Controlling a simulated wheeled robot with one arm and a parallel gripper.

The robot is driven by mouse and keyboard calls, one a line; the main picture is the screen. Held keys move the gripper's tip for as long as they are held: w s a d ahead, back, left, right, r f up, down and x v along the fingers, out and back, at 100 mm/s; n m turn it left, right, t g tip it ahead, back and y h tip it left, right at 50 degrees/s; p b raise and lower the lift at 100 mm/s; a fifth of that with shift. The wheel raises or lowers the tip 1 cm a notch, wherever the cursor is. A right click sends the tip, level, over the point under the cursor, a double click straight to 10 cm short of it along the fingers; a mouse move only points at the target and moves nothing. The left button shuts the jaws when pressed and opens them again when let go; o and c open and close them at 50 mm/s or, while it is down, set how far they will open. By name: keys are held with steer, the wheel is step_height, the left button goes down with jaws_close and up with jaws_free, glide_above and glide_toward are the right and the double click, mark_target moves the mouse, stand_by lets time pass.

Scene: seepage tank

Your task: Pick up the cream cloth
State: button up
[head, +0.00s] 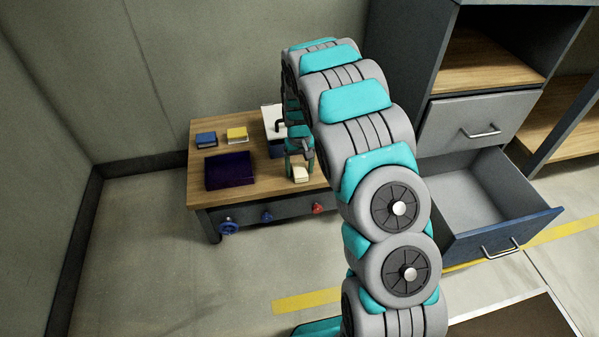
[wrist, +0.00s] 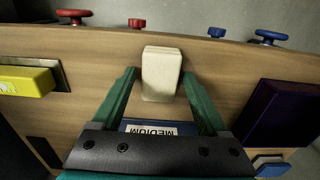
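The cream cloth (head: 301,174) is a small pale block shape near the front edge of the wooden table (head: 255,196). In the wrist view the cloth (wrist: 161,74) sits between the tips of my gripper (wrist: 159,78). A gap shows between the cloth and each green finger, so the gripper is open and not holding it. In the head view my gripper (head: 300,158) points down at the cloth from just behind it. I cannot tell the exact height of the fingertips over the table.
A blue box with a "MEDIUM" label (wrist: 150,130) lies under my gripper. A dark purple box (head: 229,171), a blue block (head: 206,139) and a yellow block (head: 237,135) stand left. Red (head: 317,208) and blue (head: 228,227) valves line the table's front. An open drawer (head: 500,220) juts out right.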

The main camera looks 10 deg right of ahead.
mark_target(300, 170)
jaws_close()
stand_by(0.4)
steer(key=shift+w+r, duration=0.1)
steer(key=shift+r, duration=1.55)
steer(key=shift+s+d+r, duration=0.1)
steer(key=shift+s+r, duration=0.1)
steer(key=shift+s, duration=0.1)
steer(key=s+d, duration=0.3)
steer(key=s, duration=0.4)
steer(key=s+d+r, duration=0.1)
steer(key=s+d, duration=0.2)
steer(key=s, duration=0.4)
steer(key=shift+s+r+b, duration=0.15)
steer(key=shift+s+b, duration=0.05)
steer(key=shift+b, duration=0.2)
